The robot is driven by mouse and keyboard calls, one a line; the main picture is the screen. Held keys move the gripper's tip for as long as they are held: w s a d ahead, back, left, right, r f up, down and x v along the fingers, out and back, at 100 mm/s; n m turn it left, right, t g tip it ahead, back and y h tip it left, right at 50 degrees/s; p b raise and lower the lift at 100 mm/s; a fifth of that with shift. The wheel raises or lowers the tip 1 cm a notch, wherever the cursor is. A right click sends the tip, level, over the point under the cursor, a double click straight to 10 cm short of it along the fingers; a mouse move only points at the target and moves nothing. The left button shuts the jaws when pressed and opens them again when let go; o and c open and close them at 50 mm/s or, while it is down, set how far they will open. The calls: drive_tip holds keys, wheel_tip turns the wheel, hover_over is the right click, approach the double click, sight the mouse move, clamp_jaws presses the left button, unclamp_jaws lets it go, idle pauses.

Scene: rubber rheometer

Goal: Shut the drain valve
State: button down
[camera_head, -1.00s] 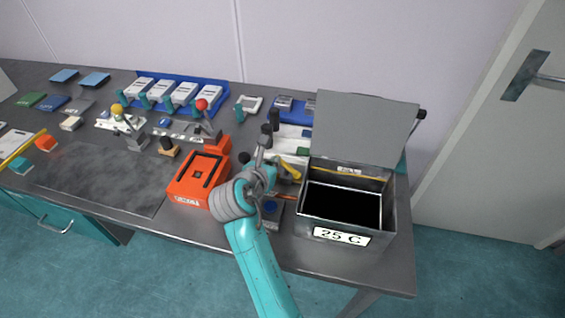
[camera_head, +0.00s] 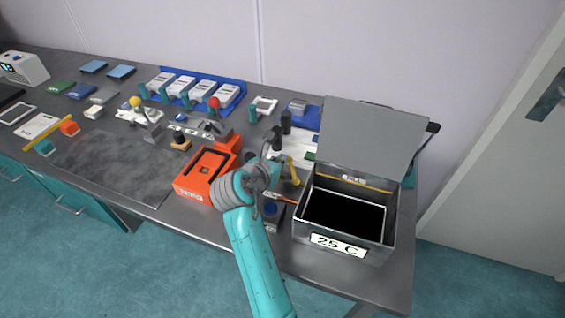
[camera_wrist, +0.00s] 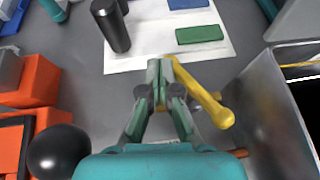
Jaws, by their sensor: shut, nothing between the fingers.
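The drain valve's yellow lever (camera_head: 293,172) stands at the left side of the grey metal tank (camera_head: 303,229). In the wrist view the lever (camera_wrist: 202,93) runs from just beyond my fingertips down to the right, ending in a rounded knob. A copper-coloured pipe (camera_wrist: 238,153) shows below it, by the tank wall. My gripper (camera_wrist: 161,82) is shut and empty, its tips at the lever's far left end. I cannot tell whether they touch it. In the head view my arm hides most of the gripper and the valve body.
The tank has a raised lid and a "25 C" label. An orange box (camera_head: 207,175) is close left of my arm. A black ball (camera_wrist: 58,152) is near at lower left.

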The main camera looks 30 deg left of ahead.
drive_tip(key=shift+w+d, duration=0.15)
drive_tip(key=shift+w, duration=0.45)
idle(1.6)
drive_tip(key=shift+s, duration=0.1)
drive_tip(key=shift+s+d, duration=0.4)
drive_tip(key=shift+s, duration=0.2)
drive_tip(key=v, duration=1.2)
idle(0.5)
